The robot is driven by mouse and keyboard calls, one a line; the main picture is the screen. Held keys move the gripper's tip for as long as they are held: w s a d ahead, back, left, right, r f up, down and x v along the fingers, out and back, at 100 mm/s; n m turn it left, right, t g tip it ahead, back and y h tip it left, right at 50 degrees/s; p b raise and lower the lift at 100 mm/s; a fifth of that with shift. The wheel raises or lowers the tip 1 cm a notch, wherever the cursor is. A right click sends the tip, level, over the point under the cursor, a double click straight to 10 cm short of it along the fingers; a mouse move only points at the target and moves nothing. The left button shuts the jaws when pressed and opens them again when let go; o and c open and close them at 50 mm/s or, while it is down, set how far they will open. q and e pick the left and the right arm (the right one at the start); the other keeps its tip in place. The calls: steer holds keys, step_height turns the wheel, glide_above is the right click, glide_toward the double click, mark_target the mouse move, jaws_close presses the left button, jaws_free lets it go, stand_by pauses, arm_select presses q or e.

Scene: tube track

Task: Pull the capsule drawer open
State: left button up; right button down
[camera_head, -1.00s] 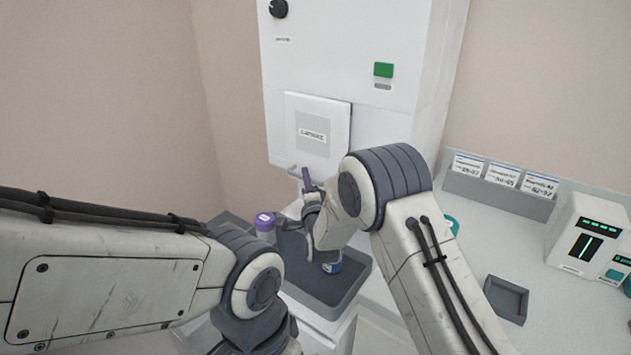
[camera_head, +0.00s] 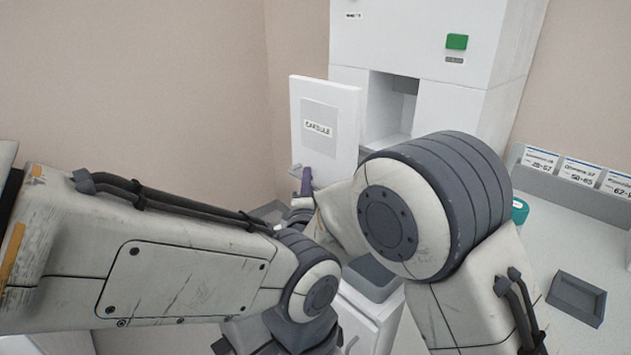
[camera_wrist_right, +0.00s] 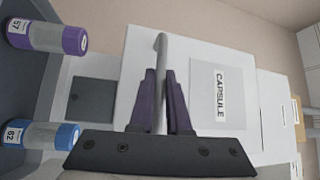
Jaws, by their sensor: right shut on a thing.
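The capsule drawer (camera_head: 342,142) has a white front with a grey panel and a "CAPSULE" label. In the head view its front stands well out from the cabinet (camera_head: 455,82), with an open recess (camera_head: 393,112) behind it. My right gripper (camera_head: 306,181) is at the drawer's lower edge. In the wrist view its purple fingers (camera_wrist_right: 164,98) are shut on the grey bar handle (camera_wrist_right: 161,50) beside the label. My left arm crosses the lower left of the head view; its gripper fingers are not visible.
A purple-capped tube (camera_wrist_right: 47,38) and a blue-capped tube (camera_wrist_right: 42,135) show in the wrist view. A grey tray (camera_head: 371,278) is partly hidden by my right arm. A small dark tray (camera_head: 577,297) lies on the right counter, near labelled cards (camera_head: 580,171).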

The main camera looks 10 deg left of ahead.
steer(key=c, duration=0.9)
jaws_free()
